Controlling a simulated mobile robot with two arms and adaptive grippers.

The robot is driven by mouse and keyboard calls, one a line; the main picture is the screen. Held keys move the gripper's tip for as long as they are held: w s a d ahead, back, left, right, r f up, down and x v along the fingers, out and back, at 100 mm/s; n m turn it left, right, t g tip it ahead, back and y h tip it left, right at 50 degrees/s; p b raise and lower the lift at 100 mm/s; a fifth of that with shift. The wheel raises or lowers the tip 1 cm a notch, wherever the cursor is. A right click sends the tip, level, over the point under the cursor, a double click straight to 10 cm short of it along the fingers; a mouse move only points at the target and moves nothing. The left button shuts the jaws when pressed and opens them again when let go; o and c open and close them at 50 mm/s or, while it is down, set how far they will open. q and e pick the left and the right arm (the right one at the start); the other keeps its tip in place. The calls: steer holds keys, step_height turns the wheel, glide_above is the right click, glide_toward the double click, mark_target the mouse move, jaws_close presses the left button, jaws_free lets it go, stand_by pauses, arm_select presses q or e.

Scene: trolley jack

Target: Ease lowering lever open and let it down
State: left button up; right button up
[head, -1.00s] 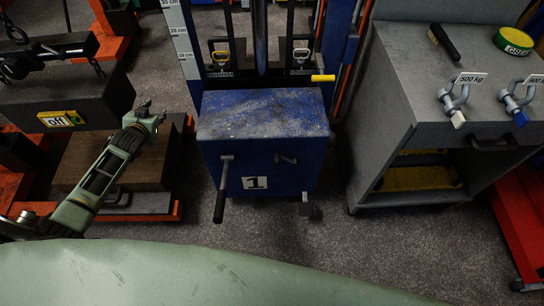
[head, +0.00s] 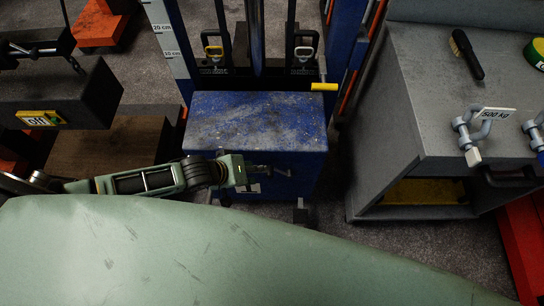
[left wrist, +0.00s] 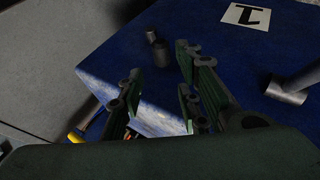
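The blue jack body (head: 258,115) stands in the middle of the head view. A short grey lever (head: 284,171) projects from the right of its front face, and it also shows in the left wrist view (left wrist: 160,52). My left gripper (head: 262,170) is in front of this face, just left of the short lever. In the left wrist view its fingers (left wrist: 162,92) are apart with nothing between their tips, and the short lever lies just beyond them. A black-handled lever (head: 224,197) at left is mostly hidden by my arm. My right gripper is not in view.
A yellow-handled bar (head: 323,87) sticks out above the jack's right rear. A grey bench (head: 430,75) with shackles (head: 468,137) and a brush (head: 467,55) stands at right. A dark block with a yellow label (head: 40,118) is at left. A pedal (head: 300,212) sits low in front.

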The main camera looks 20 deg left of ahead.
mark_target(269, 172)
arm_select(q)
steer(key=x, duration=0.2)
steer(key=b+x, duration=0.1)
steer(key=x, duration=0.2)
steer(key=shift+s+d+f, duration=0.2)
steer(key=shift+d+f, duration=0.1)
steer(key=shift+d, duration=0.05)
steer(key=shift+w+d+f, duration=0.25)
steer(key=shift+w+f, duration=0.15)
steer(key=shift+f, duration=0.15)
steer(key=c, duration=0.3)
jaws_close()
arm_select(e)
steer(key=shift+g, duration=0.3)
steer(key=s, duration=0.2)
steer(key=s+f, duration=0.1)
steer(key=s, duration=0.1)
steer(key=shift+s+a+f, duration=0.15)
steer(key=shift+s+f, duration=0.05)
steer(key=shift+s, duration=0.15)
